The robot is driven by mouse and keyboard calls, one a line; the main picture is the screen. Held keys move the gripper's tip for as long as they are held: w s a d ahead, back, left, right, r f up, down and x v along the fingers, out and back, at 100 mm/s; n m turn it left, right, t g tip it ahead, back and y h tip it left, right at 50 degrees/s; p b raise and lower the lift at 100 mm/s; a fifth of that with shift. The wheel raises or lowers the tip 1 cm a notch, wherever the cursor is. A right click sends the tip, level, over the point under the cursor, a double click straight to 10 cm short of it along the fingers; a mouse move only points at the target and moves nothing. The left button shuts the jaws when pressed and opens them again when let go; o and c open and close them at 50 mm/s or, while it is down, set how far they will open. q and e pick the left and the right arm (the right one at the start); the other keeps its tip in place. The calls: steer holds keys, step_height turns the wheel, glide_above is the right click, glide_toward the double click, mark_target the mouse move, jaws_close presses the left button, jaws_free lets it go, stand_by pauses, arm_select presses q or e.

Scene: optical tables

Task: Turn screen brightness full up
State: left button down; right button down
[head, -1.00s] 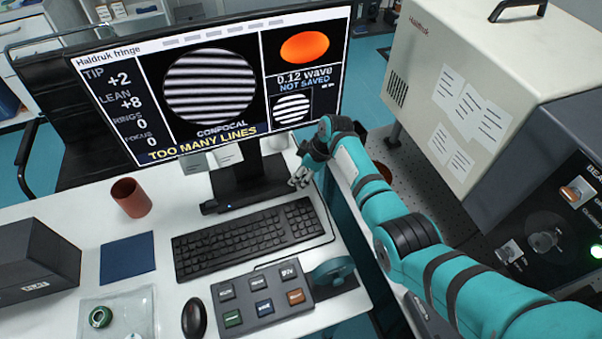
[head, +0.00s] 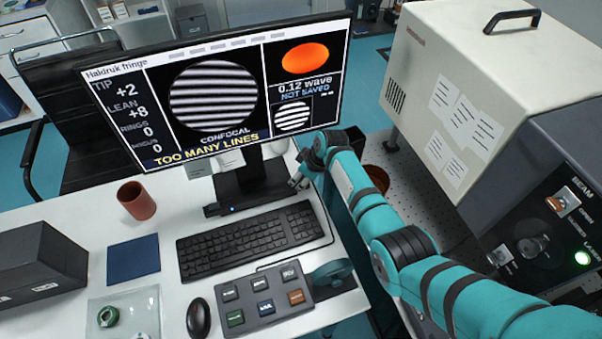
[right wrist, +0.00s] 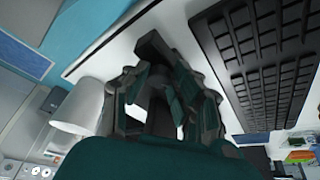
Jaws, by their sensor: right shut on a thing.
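The monitor (head: 215,85) stands at the back of the white desk, its screen lit with striped fringe pictures, an orange oval and the words "TOO MANY LINES". Its dark foot has a front bar with a small blue light (head: 231,209). My right gripper (head: 298,181) is low beside the right end of this bar. In the right wrist view my right gripper (right wrist: 155,90) is shut on a dark part at the end of a dark bar (right wrist: 150,45); the fingers hide most of that part. No brightness marking is readable. My left gripper is not in view.
A black keyboard (head: 247,240) lies close in front of the foot. A button box (head: 262,297), mouse (head: 199,318) and brown cup (head: 136,200) are on the desk. A big beige housing (head: 470,90) stands right of my arm. A white cylinder (right wrist: 75,105) is beside the gripper.

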steer(key=shift+s+a+m+t+h+p, duration=0.15)
steer(key=shift+m+t+h+p, duration=0.15)
steer(key=shift+m+p, duration=0.7)
steer(key=shift+m+h+p, duration=0.3)
steer(key=shift+m, duration=0.9)
steer(key=shift+f, duration=0.1)
steer(key=c, duration=1.1)
jaws_free()
steer(key=shift+t, duration=0.3)
steer(key=v, duration=1.2)
